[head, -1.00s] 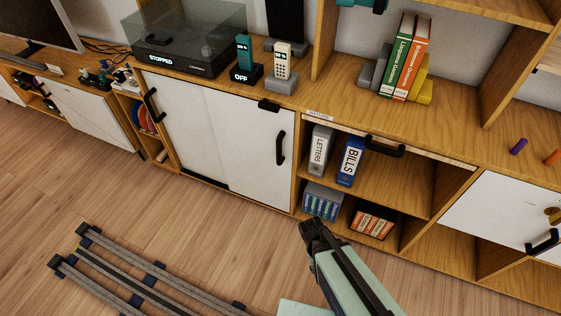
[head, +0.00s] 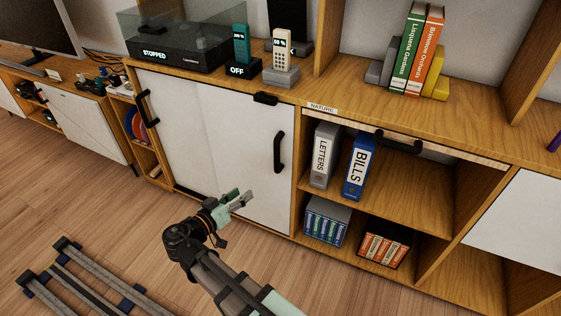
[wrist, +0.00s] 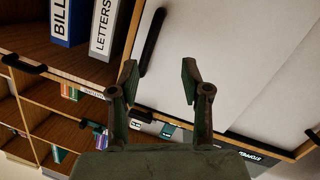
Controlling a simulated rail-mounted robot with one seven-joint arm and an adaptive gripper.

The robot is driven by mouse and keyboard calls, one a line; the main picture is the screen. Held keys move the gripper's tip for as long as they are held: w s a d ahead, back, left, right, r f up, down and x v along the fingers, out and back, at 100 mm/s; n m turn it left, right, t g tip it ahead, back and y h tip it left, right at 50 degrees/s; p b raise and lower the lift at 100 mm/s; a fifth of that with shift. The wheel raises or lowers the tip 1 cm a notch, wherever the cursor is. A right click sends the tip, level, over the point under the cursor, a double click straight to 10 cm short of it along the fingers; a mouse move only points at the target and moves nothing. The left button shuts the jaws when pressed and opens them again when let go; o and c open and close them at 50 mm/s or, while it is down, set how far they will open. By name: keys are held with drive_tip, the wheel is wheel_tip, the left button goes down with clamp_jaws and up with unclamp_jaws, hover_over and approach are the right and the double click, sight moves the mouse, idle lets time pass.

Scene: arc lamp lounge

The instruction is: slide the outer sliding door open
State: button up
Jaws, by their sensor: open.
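The cabinet's two white sliding panels stand side by side, a left panel (head: 180,125) and a right panel (head: 245,150). Both look closed; I cannot tell surely which is the outer one. A black bar handle (head: 279,152) is upright near the right panel's right edge, and another (head: 145,108) is at the left panel's left edge. My gripper (head: 240,199) is in front of the lower right panel, left of and below its handle. In the wrist view my gripper (wrist: 159,82) is open and empty, fingers apart, with the right handle (wrist: 152,40) beyond them, apparently untouched.
Right of the panels, an open shelf holds a grey binder (head: 322,155), a blue binder (head: 358,167) and small boxes. A black handle (head: 398,145) juts out above it. Rails (head: 75,275) lie on the floor at lower left. The floor before the cabinet is otherwise clear.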

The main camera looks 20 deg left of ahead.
sight(275, 155)
drive_tip(key=w+d+r+m, duration=0.1)
drive_tip(key=w+d, duration=0.1)
drive_tip(key=w, duration=0.3)
drive_tip(key=w+d+r+m+t+b, duration=0.1)
drive_tip(key=w+d+m, duration=0.1)
drive_tip(key=w, duration=0.4)
drive_tip(key=w+d+r+m+b, duration=0.1)
drive_tip(key=w+d, duration=0.1)
drive_tip(key=w, duration=0.4)
drive_tip(key=shift+d+r+m+t+h, duration=0.1)
drive_tip(key=shift+r+m+t+h, duration=0.2)
drive_tip(key=shift+t+h, duration=0.1)
drive_tip(key=shift+b, duration=0.3)
clamp_jaws()
